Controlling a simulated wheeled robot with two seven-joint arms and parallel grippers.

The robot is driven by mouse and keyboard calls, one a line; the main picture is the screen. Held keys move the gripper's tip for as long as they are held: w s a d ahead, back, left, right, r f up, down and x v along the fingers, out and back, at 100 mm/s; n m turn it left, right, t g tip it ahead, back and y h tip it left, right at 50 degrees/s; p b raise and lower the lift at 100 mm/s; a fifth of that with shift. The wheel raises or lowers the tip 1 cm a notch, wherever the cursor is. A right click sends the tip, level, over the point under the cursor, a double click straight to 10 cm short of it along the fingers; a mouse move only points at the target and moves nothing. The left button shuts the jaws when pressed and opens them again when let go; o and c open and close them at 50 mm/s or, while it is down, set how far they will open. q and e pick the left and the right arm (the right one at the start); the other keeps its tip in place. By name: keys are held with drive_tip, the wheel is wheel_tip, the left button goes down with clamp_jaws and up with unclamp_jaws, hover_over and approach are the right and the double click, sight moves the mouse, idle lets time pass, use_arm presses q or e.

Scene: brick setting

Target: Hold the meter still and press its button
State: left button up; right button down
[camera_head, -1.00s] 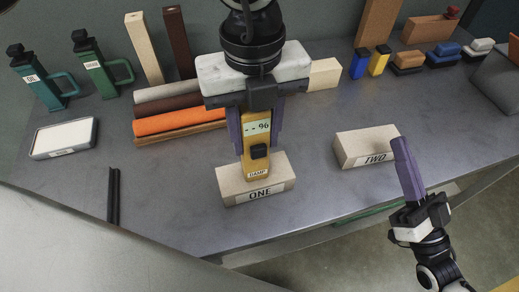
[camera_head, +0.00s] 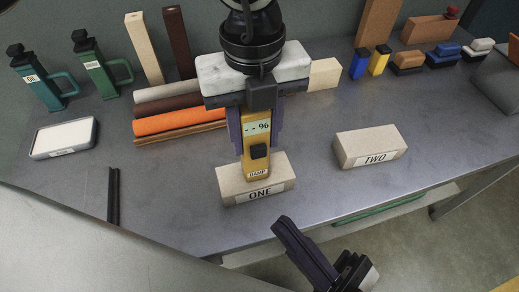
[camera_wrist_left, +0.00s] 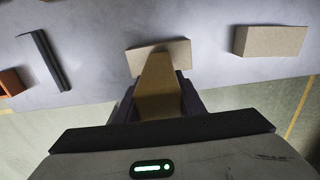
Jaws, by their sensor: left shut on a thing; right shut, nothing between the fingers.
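My left gripper (camera_head: 257,135) is shut on the meter's sides from above. The left wrist view shows the meter (camera_wrist_left: 158,88) between the fingers, its lower end at block ONE (camera_wrist_left: 172,52). My right gripper (camera_head: 285,228) is shut and empty, in front of the table's front edge, below and right of block ONE and apart from the meter.
A block labelled TWO (camera_head: 370,147) lies to the right. A dark strip (camera_head: 114,196) lies at the front left. The table between the blocks is clear.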

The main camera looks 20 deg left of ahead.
approach(258, 151)
drive_tip(key=shift+a+r, duration=1.8)
drive_tip(key=shift+a, duration=0.2)
drive_tip(key=shift+w+a, duration=0.1)
drive_tip(key=shift+w, duration=0.05)
idle(0.6)
drive_tip(key=shift+w+a, duration=0.1)
drive_tip(key=shift+w, duration=0.15)
